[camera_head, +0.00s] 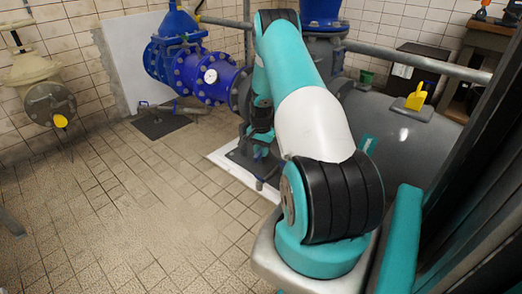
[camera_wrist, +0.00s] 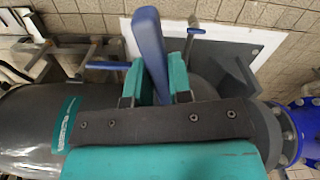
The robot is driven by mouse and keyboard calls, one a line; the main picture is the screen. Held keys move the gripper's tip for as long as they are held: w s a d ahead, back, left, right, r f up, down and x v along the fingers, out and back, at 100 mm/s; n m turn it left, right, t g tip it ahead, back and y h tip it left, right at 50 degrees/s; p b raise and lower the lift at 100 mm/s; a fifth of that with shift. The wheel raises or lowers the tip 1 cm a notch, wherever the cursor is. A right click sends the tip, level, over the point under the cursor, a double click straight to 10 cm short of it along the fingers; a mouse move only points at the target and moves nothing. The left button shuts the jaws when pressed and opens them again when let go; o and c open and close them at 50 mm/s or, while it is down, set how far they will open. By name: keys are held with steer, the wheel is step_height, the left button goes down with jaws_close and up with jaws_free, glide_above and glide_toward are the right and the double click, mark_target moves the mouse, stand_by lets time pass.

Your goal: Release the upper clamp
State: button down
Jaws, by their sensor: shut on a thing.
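In the wrist view, a long blue handle (camera_wrist: 150,42) stands up between the teal fingers of my gripper (camera_wrist: 157,78). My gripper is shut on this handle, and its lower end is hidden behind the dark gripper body. Small blue-tipped levers show to the left (camera_wrist: 107,65) and right (camera_wrist: 195,31) of it. I cannot tell which part is the upper clamp. A grey pipe (camera_wrist: 32,125) lies behind the gripper. In the head view, my arm hides most of the gripper and the held handle.
A blue flanged pipe (camera_head: 208,78) with a gauge stands beyond my arm, and it also shows at the lower right of the wrist view (camera_wrist: 305,125). A grey tank (camera_head: 415,135) bearing a yellow handle (camera_head: 416,97) is at right. The tiled floor (camera_head: 120,215) at left is mostly clear.

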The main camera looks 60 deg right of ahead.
steer(key=c, duration=1)
jaws_free()
steer(key=shift+w, duration=0.3)
steer(key=shift+c, duration=0.2)
steer(key=shift+s, duration=0.1)
step_height(320, 180, up, 17)
steer(key=p, duration=0.3)
steer(key=shift+r, duration=0.2)
